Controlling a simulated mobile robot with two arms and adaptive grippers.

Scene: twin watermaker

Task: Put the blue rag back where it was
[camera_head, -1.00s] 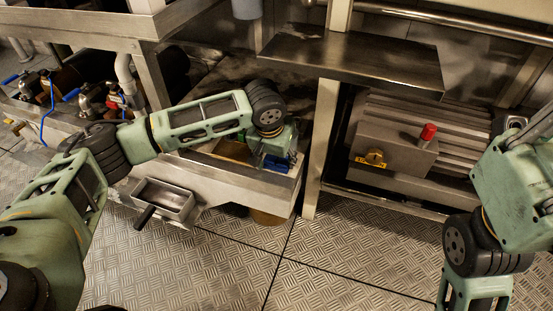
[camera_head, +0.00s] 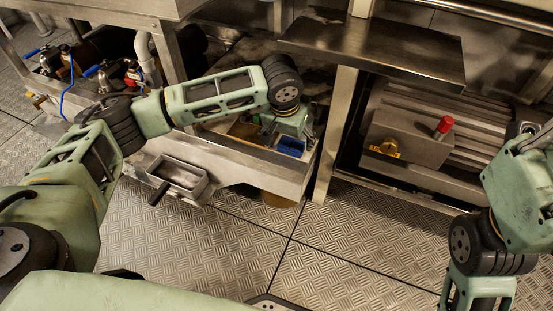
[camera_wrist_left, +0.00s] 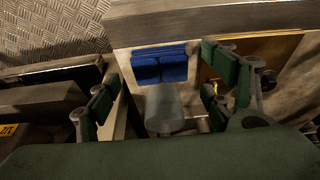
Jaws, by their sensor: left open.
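The blue rag (camera_head: 290,147) lies folded in the open metal tray or recess low at the centre of the head view. It also shows in the left wrist view (camera_wrist_left: 160,65), flat near the front wall. My left gripper (camera_head: 286,132) points down at the rag, partly covering the tray behind it. In the left wrist view my left gripper (camera_wrist_left: 165,92) is open, one finger on each side of the picture, with nothing between the fingertips that looks held. A gap to the rag cannot be judged. My right arm shows at the right; its gripper is out of view.
A grey cylinder (camera_wrist_left: 165,108) stands just behind the rag, and a yellow-brown box (camera_wrist_left: 275,50) is beside it. A metal shelf (camera_head: 375,52) overhangs at the right. A small metal box with a black handle (camera_head: 180,175) sticks out at the front. The floor in front is clear.

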